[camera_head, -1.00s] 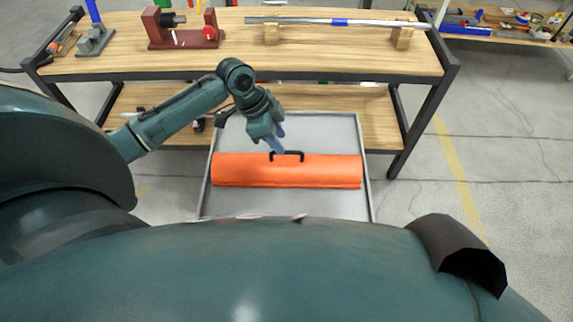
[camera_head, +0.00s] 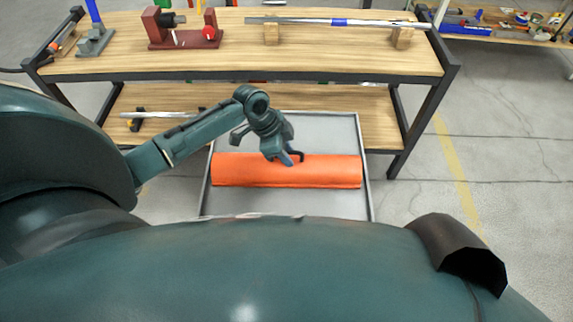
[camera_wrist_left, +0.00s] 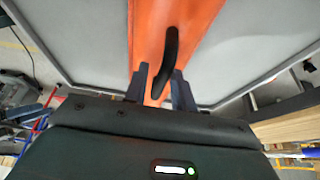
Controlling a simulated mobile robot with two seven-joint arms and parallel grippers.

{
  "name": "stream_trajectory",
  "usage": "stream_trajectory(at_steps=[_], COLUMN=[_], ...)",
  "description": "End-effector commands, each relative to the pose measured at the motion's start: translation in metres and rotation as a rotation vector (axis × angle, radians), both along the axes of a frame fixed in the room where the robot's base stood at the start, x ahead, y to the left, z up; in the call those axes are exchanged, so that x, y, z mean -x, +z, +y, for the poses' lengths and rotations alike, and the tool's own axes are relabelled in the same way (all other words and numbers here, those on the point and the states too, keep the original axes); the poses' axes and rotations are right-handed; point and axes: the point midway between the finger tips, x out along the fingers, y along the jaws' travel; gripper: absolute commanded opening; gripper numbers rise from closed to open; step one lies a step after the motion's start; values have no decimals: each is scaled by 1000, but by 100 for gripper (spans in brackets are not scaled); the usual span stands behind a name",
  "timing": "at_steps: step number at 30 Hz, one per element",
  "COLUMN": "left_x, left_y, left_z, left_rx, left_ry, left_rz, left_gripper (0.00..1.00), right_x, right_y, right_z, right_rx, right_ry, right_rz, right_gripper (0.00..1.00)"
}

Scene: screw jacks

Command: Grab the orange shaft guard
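The orange shaft guard (camera_head: 235,171) lies lengthwise across a grey tray (camera_head: 365,190) in the head view. Its black handle (camera_wrist_left: 168,60) stands on its top and shows best in the left wrist view. My left gripper (camera_head: 290,160) is over the middle of the guard, at the handle. In the left wrist view my left gripper (camera_wrist_left: 161,84) has its two fingers apart, with the handle's near end between them and orange surface (camera_wrist_left: 150,30) beyond. Whether a finger touches the handle I cannot tell. My right gripper is not in view.
A wooden workbench (camera_head: 330,60) stands behind the tray, with a lower shelf (camera_head: 350,105). On its top are a red fixture (camera_head: 185,38) and a long metal shaft (camera_head: 300,21) on wooden blocks (camera_head: 403,38). Grey floor is free to the right of the tray.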

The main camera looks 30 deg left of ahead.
Motion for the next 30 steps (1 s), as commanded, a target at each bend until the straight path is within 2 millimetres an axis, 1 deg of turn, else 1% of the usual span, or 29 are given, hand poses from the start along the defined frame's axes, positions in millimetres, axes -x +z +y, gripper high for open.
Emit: stream_trajectory(at_steps=[1, 9, 30], left_x=[0, 0, 0], left_y=[0, 0, 0], left_z=[0, 0, 0], left_rx=[0, 0, -1], left_ry=[0, 0, 1], left_rz=[0, 0, 1], left_gripper=[22, 0, 0], right_x=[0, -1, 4], right_y=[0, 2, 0], right_z=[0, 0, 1], right_rx=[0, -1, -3], right_ry=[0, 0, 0], right_rz=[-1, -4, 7], right_gripper=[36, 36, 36])
